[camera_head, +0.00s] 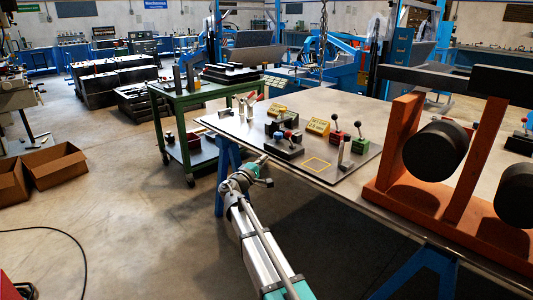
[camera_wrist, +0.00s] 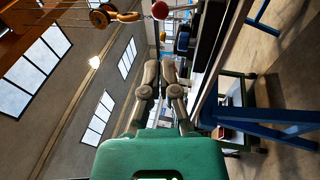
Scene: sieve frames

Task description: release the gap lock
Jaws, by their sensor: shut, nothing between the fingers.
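My gripper (camera_head: 262,162) is at the front edge of the work table in the head view, beside the grey board. In the wrist view my gripper (camera_wrist: 161,68) has its two fingers close together with nothing between them. On the board stands a dark block with a red knob and a blue knob (camera_head: 287,139). To its right are a red lever base (camera_head: 335,135) and a green lever base (camera_head: 358,145), each with a dark ball-topped handle. A red ball (camera_wrist: 160,10) shows at the top of the wrist view. Which part is the gap lock I cannot tell.
A grey upright plate (camera_head: 344,154) stands by a yellow square outline (camera_head: 316,164). An orange frame (camera_head: 400,140) with black rollers blocks the right. A green cart (camera_head: 190,97) stands left.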

